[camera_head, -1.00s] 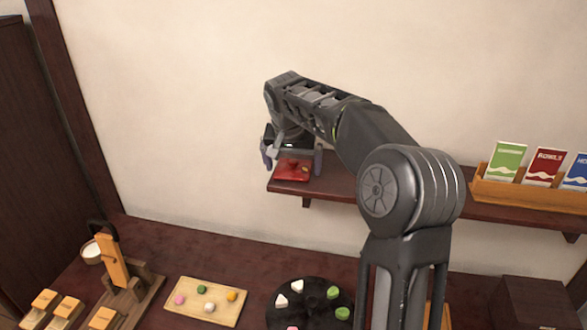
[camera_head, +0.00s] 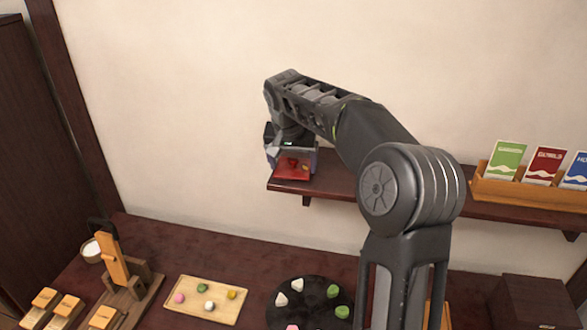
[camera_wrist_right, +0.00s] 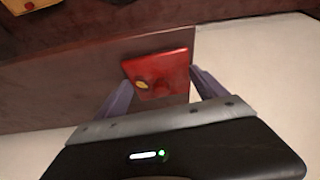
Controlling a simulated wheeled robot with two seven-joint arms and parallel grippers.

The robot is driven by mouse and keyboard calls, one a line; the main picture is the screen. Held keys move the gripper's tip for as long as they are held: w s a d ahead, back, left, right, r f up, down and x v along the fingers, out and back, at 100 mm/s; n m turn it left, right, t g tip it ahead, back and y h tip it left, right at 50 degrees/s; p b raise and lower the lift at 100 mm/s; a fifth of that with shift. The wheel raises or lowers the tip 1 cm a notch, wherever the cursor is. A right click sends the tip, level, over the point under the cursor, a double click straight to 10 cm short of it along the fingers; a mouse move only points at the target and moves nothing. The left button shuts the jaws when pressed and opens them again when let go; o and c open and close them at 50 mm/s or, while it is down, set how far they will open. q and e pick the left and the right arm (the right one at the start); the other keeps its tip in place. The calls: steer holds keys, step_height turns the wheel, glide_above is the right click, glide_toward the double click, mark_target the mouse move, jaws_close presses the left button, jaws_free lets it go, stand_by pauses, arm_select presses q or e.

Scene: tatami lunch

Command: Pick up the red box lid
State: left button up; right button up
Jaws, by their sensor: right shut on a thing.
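The red box lid (camera_head: 292,170) is at the left end of the wall shelf, a flat square piece with a small gold spot on top. It also shows in the right wrist view (camera_wrist_right: 165,67), between the two purple-grey fingers. My right gripper (camera_head: 291,164) is shut on the lid, one finger at each side. In the right wrist view the gripper (camera_wrist_right: 160,84) reaches over the lid from the near side. The lid looks level and still at shelf height; I cannot tell whether anything lies beneath it. My left gripper is not in view.
The dark wall shelf (camera_head: 345,189) runs right to a wooden holder (camera_head: 525,191) with several coloured packets. Below, the dark table holds a sweets tray (camera_head: 214,313), a round black plate (camera_head: 310,310) and a wooden stand (camera_head: 131,299). The wall stands close behind the shelf.

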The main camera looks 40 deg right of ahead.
mark_target(293, 161)
steer(key=shift+c, duration=1.3)
steer(key=shift+r, duration=0.75)
step_height(293, 161, up, 9)
steer(key=shift+f, duration=0.2)
steer(key=shift+f, duration=0.1)
